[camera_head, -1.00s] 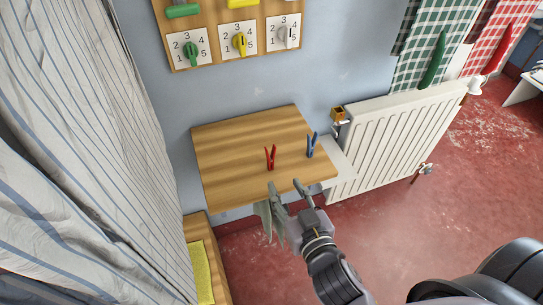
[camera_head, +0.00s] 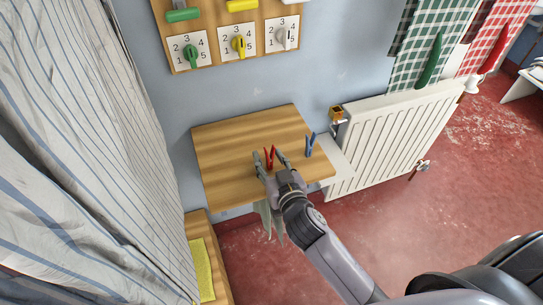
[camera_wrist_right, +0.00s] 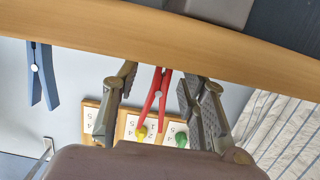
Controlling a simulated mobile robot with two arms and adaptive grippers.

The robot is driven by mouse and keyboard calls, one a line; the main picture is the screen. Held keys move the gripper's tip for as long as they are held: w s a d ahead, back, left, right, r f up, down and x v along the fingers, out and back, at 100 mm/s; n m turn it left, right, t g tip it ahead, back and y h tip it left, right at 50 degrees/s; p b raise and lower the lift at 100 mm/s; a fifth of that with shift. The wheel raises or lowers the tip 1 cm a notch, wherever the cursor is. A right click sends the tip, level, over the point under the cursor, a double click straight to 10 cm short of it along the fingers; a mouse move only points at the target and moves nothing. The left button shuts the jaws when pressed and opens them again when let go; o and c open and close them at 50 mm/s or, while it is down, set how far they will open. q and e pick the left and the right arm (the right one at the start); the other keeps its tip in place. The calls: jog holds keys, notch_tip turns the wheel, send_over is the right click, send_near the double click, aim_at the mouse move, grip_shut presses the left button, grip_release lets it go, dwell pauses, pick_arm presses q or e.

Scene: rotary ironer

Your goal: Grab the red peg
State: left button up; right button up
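The red peg (camera_head: 270,158) is a clothespin standing upright on the wooden shelf (camera_head: 225,150). In the right wrist view the red peg (camera_wrist_right: 153,97) shows between the two spread fingers of my right gripper (camera_wrist_right: 160,92), with gaps on both sides. In the head view my right gripper (camera_head: 269,162) is open around the peg at the shelf's front. I cannot see either finger touching it. My left gripper is not in view.
A blue peg (camera_head: 310,145) stands to the right on the same shelf; it also shows in the right wrist view (camera_wrist_right: 40,75). A white radiator (camera_head: 390,145) is at the right. A striped curtain (camera_head: 90,150) hangs at the left. A numbered knob panel (camera_head: 235,45) is on the wall above.

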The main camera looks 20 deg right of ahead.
jog(key=shift+c, duration=0.5)
jog(key=c, duration=0.8)
